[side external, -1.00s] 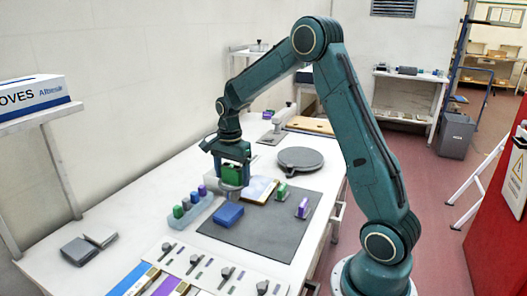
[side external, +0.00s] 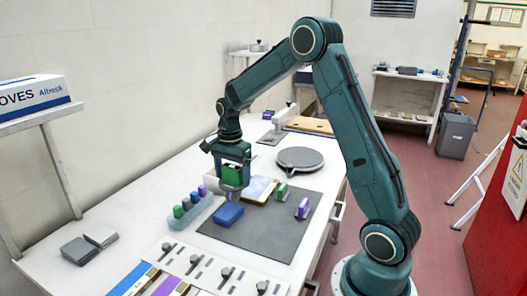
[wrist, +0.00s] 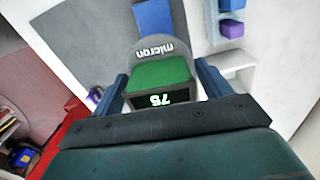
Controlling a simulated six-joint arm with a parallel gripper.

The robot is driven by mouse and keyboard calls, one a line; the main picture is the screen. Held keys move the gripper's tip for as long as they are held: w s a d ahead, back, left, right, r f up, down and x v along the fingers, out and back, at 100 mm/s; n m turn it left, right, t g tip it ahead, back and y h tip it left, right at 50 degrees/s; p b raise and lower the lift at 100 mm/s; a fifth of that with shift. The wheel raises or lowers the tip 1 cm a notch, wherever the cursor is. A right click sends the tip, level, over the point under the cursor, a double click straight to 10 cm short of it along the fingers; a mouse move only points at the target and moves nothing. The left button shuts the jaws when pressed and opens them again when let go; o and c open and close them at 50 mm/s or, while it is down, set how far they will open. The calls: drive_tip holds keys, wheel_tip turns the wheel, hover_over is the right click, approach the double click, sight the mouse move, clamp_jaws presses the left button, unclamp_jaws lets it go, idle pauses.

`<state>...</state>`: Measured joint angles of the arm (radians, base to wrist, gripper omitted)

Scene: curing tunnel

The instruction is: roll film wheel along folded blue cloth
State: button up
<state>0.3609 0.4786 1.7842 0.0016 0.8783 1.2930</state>
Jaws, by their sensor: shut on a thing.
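My gripper (side external: 233,180) is shut on the film wheel (side external: 230,194), a grey rounded piece with a green block. In the wrist view my gripper (wrist: 164,84) has a dark finger on each side of the wheel (wrist: 153,53), which reads "micron" above a lit display. The folded blue cloth (side external: 228,214) lies on the dark grey mat, in front of the wheel in the side view. In the wrist view the cloth (wrist: 153,18) shows just beyond the wheel's edge. I cannot tell whether the wheel touches the cloth.
The grey mat (side external: 262,233) has free room right of the cloth. A pale rack (side external: 190,212) with green and purple blocks stands close to its left. A glossy panel (side external: 259,188), green and purple pieces and a round grey plate (side external: 300,159) lie behind and right.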

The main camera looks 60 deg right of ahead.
sight(226, 188)
drive_tip(key=shift+f, duration=0.95)
idle(2.5)
drive_tip(key=shift+a, duration=0.6)
drive_tip(key=shift+w+a+r, duration=0.1)
drive_tip(key=shift+a, duration=1.1)
idle(0.3)
drive_tip(key=shift+w+a, duration=0.1)
drive_tip(key=shift+a, duration=0.25)
